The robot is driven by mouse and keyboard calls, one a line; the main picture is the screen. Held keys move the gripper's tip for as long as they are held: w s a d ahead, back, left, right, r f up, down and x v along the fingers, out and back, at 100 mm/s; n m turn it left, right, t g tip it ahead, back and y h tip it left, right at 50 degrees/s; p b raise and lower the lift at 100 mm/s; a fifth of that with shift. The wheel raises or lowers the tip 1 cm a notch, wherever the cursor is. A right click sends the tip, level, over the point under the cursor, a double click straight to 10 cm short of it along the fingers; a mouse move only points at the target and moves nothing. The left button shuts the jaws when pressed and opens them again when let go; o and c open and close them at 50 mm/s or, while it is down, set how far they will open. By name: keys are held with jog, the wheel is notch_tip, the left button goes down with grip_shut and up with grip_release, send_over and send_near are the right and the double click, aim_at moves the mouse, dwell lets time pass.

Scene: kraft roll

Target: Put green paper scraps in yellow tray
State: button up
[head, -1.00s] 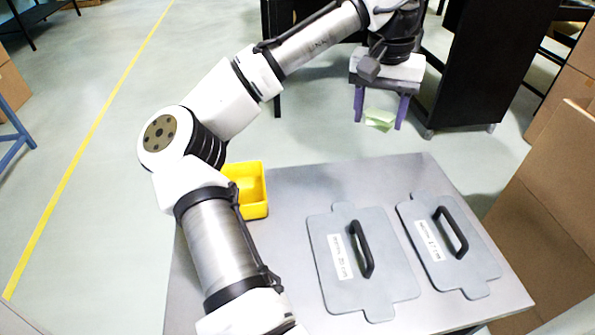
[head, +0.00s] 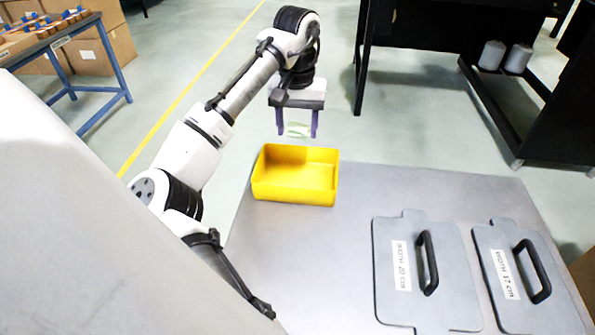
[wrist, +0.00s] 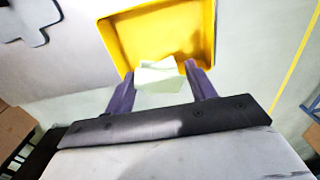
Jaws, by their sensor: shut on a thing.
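The yellow tray (head: 263,188) sits at the far left corner of the grey metal table. It also shows in the wrist view (wrist: 118,42), and what I see of its inside is empty. My gripper (head: 297,133) has purple fingers and is shut on pale green paper scraps (head: 298,130). In the head view the gripper is above and just beyond the tray's far edge. In the wrist view the scraps (wrist: 158,73) sit between the fingers and overlap the tray's near rim in the picture.
Two grey plates with black handles, labelled width 20 cm (head: 400,300) and width 17 cm (head: 507,300), lie on the right of the table (head: 320,260). The table between tray and plates is clear. A black rack (head: 480,80) stands behind.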

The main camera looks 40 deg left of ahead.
aim_at(297, 181)
notch_tip(297, 181, down, 14)
jog(key=shift+r, duration=0.1)
dwell(0.5)
jog(key=o, duration=0.5)
jog(key=shift+f, duration=0.2)
jog(key=o, duration=0.5)
jog(key=shift+c, duration=0.2)
notch_tip(297, 181, up, 12)
jog(key=shift+r, duration=0.15)
